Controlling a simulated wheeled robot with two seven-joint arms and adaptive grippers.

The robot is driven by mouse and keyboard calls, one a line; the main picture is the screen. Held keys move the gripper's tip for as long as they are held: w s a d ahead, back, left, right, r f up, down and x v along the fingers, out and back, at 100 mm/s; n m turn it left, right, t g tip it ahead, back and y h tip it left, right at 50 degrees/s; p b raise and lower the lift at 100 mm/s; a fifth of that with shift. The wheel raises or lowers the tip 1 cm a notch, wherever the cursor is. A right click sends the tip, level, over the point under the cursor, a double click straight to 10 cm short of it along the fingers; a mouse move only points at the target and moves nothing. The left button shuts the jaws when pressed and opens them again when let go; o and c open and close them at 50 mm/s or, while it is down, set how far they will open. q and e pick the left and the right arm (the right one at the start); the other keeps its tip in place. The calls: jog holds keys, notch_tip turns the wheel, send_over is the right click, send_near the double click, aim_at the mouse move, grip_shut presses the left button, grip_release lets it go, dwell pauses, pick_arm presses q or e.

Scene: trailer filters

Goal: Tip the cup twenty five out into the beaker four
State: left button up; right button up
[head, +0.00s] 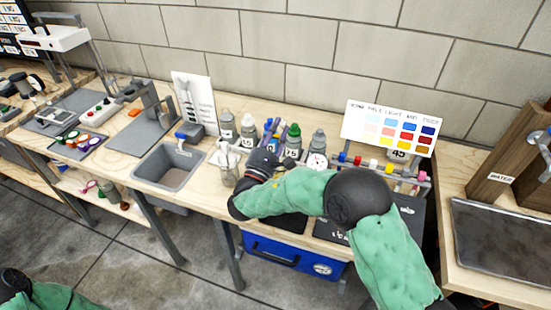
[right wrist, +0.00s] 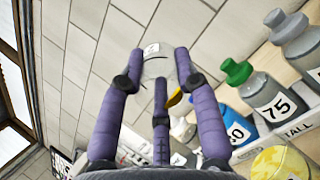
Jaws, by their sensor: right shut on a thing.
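My right gripper (head: 270,130) is over the bench in front of the bottle row, its black wrist and green sleeve in front of it in the head view. In the right wrist view its purple fingers (right wrist: 158,72) are closed around a clear cup (right wrist: 156,66) with a white label. The label is too small to read, and the cup's contents cannot be made out. In the head view the cup is not clearly visible among the fingers and bottles. I cannot pick out a beaker marked four in either view.
Behind the gripper stand a green-capped bottle marked 75 (right wrist: 272,100) and several grey-capped bottles (head: 227,124). A glass vessel (head: 227,162) stands left of the wrist. A sink (head: 170,165) lies further left. A colour chart (head: 393,128) stands at the right, above a small rack.

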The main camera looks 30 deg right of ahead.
jog(key=shift+r, duration=0.4)
jog(key=shift+s+a+r+t+h, duration=0.2)
jog(key=shift+r+t+h, duration=0.4)
jog(key=shift+r+h, duration=0.2)
jog(key=shift+s+a+r+t+h, duration=0.1)
jog(key=shift+a+r+t+h, duration=0.05)
jog(key=shift+r+t+h, duration=0.55)
dwell(2.2)
dwell(0.8)
jog(key=shift+w+f+g, duration=0.1)
jog(key=shift+f+g, duration=0.15)
jog(key=shift+g, duration=0.05)
notch_tip(320, 180, down, 7)
jog(key=g+y, duration=0.2)
jog(key=y, duration=0.1)
jog(key=shift+w+d+g+y, duration=0.25)
jog(key=shift+d+g+y, duration=0.05)
jog(key=shift+d+y, duration=0.15)
